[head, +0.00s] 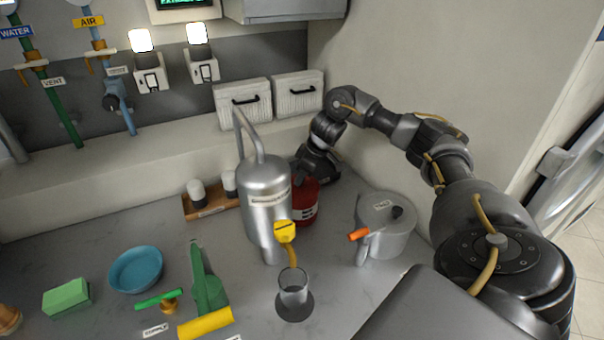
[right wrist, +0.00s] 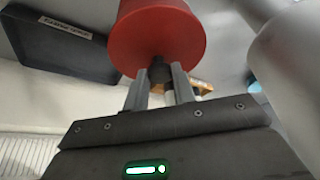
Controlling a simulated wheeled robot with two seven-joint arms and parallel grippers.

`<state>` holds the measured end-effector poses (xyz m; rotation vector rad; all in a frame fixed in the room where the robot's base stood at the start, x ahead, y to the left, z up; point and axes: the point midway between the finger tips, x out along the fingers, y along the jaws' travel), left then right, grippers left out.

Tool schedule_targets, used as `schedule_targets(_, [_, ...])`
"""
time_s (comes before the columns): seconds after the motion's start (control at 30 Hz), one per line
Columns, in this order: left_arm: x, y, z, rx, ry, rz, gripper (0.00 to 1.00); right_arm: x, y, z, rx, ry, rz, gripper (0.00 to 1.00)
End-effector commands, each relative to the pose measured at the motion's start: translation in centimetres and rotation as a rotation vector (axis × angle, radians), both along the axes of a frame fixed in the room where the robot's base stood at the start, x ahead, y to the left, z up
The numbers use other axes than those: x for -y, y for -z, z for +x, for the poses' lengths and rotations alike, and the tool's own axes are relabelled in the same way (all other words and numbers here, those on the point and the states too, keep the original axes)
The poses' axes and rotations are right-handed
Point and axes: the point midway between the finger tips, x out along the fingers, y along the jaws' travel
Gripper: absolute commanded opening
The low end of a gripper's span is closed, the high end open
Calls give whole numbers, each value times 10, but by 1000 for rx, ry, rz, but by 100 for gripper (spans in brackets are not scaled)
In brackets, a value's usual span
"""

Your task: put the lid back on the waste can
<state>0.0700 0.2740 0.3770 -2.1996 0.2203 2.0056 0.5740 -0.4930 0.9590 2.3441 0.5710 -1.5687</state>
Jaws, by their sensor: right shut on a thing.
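A red can (head: 304,208) with a pale label stands on the counter, partly hidden behind the steel tank. My right gripper (head: 303,177) is at its top. In the right wrist view, the fingers of my right gripper (right wrist: 160,82) are shut on a dark knob (right wrist: 158,70) at the centre of a round red face, which looks like the lid (right wrist: 165,35). I cannot tell whether this lid is seated on the can or apart from it, as the tank and gripper hide the join. My left gripper is not in view.
The steel tank (head: 267,205) with a bent pipe and yellow nozzle stands close beside the red can. A silver pot (head: 385,232) is to the right. A glass (head: 293,288), blue bowl (head: 136,269) and green sponge (head: 67,298) are nearer the front. White bins (head: 243,104) stand behind.

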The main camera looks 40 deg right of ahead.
Motion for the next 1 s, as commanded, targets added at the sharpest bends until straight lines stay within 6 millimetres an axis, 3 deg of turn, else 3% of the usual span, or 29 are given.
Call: schedule_targets(1.0, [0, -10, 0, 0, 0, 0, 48, 0, 0, 0, 0, 0, 1, 3])
